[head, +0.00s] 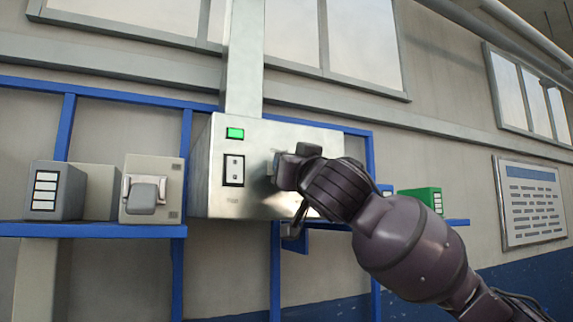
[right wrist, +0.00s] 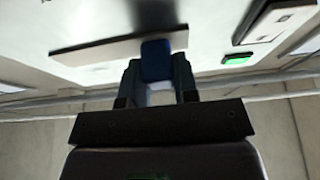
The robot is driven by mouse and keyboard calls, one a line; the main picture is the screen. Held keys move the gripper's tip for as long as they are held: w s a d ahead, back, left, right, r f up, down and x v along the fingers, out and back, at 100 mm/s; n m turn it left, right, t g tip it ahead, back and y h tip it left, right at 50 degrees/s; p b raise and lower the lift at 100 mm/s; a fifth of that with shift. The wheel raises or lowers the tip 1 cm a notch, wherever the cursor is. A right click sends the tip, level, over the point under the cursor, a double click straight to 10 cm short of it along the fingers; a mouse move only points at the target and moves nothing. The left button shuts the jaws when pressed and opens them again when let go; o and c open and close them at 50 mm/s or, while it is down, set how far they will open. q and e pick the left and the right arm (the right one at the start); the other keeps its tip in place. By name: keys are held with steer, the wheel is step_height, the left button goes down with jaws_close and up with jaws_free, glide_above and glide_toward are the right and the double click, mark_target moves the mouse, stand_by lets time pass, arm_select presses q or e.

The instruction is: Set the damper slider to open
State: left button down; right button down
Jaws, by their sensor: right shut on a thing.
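A metal control box (head: 215,190) is mounted on the wall frame, with a vertical duct rising from its top. My right gripper (head: 282,172) reaches its front face from the right. In the right wrist view the gripper (right wrist: 157,72) is shut on a blue knob, which I take to be the damper slider (right wrist: 156,58). My left gripper is not in view.
The box carries a lit green lamp (head: 235,133) and a rocker switch (head: 234,170). Left on the blue shelf (head: 90,230) stand a grey unit (head: 56,190) and a box with a lever (head: 143,195). A green unit (head: 425,198) stands right, near my arm.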

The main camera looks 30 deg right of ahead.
steer(key=d+b, duration=0.1)
steer(key=d, duration=0.7)
steer(key=shift+s+d, duration=0.25)
steer(key=shift+d, duration=0.1)
steer(key=c, duration=1.2)
jaws_free()
steer(key=o, duration=0.3)
steer(key=shift+d, duration=0.25)
steer(key=shift+a, duration=0.2)
